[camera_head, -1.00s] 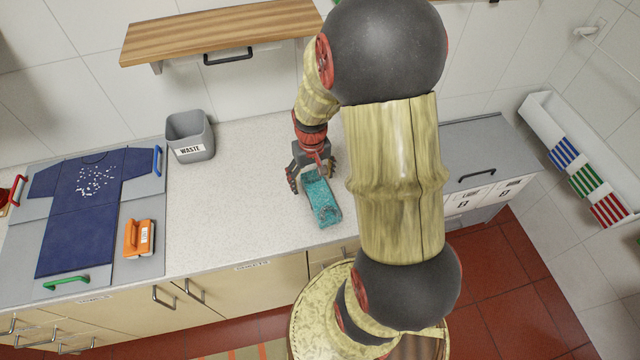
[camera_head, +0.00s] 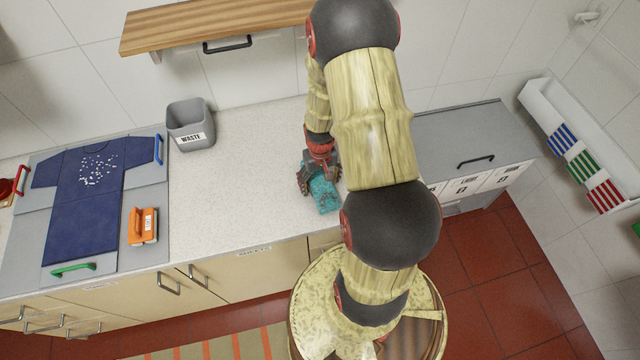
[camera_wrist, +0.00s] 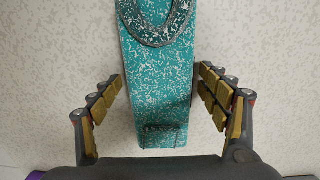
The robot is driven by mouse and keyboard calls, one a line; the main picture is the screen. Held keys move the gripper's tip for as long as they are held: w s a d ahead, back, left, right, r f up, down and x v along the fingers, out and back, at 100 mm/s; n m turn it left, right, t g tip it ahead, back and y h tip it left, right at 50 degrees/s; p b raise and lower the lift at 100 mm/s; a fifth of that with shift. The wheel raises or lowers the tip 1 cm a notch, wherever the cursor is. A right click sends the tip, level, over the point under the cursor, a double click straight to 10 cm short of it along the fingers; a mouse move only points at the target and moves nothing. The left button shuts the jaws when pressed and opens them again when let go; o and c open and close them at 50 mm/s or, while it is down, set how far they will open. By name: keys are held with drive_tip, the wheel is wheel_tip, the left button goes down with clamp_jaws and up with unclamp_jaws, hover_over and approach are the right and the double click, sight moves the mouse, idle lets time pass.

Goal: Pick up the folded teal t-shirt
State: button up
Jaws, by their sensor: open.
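The folded teal t-shirt (camera_head: 325,194) lies on the pale speckled counter, partly hidden under my gripper in the head view. In the wrist view the teal t-shirt (camera_wrist: 158,90) is a long narrow white-flecked bundle, with its darker collar loop at the top. In the head view my gripper (camera_head: 319,180) is over the shirt. The exact height above the counter is hard to tell.
A grey waste bin (camera_head: 190,126) stands on the counter (camera_head: 235,190) to the left. A navy t-shirt (camera_head: 88,200) lies on a grey folding board, with an orange brush (camera_head: 143,226) beside it. A wooden shelf (camera_head: 210,27) hangs above. The counter between bin and gripper is clear.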

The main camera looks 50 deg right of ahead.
sight(321, 180)
drive_tip(key=c, duration=0.4)
drive_tip(key=c, duration=1)
drive_tip(key=shift+r, duration=0.1)
drive_tip(key=shift+w+r, duration=0.1)
drive_tip(key=shift+r, duration=0.4)
wheel_tip(321, 180, up, 3)
drive_tip(key=shift+d+f, duration=0.15)
drive_tip(key=shift+f, duration=0.05)
drive_tip(key=s+d+r, duration=0.2)
drive_tip(key=s+r, duration=0.1)
drive_tip(key=s+d+r, duration=0.3)
drive_tip(key=s, duration=0.1)
drive_tip(key=s+d+r, duration=0.3)
drive_tip(key=s, duration=0.1)
drive_tip(key=shift+s+r+p, duration=0.15)
drive_tip(key=shift+s+p, duration=0.1)
drive_tip(key=shift+p, duration=0.05)
